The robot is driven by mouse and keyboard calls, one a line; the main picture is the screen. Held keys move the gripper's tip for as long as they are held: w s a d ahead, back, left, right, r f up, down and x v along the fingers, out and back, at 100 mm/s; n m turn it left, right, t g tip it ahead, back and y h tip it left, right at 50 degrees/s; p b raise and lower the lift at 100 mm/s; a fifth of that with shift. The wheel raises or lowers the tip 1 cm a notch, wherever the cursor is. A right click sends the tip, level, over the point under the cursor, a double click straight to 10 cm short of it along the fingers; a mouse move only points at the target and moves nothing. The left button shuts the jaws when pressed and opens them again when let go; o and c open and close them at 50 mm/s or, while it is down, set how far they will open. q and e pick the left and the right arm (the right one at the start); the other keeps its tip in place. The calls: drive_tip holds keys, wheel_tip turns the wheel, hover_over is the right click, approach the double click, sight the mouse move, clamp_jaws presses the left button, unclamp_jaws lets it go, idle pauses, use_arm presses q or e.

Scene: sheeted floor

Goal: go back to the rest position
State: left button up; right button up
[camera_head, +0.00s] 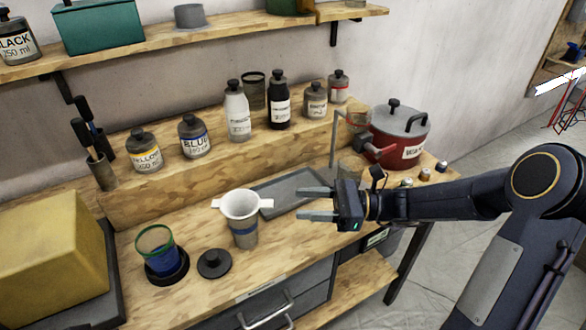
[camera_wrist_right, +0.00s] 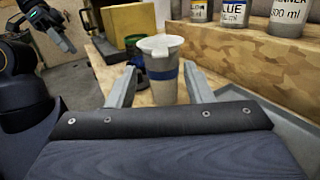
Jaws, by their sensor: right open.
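My right gripper (camera_head: 300,203) is open and empty above the bench, its fingers pointing left. A grey cup with a blue band (camera_head: 245,235) and a white funnel (camera_head: 241,206) on top stands upright beyond the fingertips, apart from them. In the right wrist view the cup (camera_wrist_right: 163,88) appears framed between the fingers (camera_wrist_right: 160,70). My left gripper (camera_wrist_right: 50,28) shows only in the top left corner of the right wrist view; its jaw state is unclear.
A grey tray (camera_head: 290,193) lies behind the right gripper. A red pot (camera_head: 395,140) stands at the back right. A black lid (camera_head: 214,263) and a blue-filled glass (camera_head: 160,255) are left of the cup. Labelled bottles (camera_head: 195,137) line the raised shelf.

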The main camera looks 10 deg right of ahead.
drive_tip(key=s+a+n+g+h, duration=0.1)
drive_tip(key=s+n+g+h, duration=0.2)
drive_tip(key=s+n+h, duration=0.55)
drive_tip(key=s+d+f+n+t+h, duration=0.1)
drive_tip(key=s+d+n+t+h, duration=0.1)
drive_tip(key=s+n, duration=0.3)
drive_tip(key=s+d+n+t+h, duration=0.3)
drive_tip(key=s+d+n+h, duration=0.1)
drive_tip(key=s, duration=0.4)
drive_tip(key=shift+d+f+n, duration=0.4)
drive_tip(key=shift+d+n, duration=0.25)
drive_tip(key=shift+d, duration=0.15)
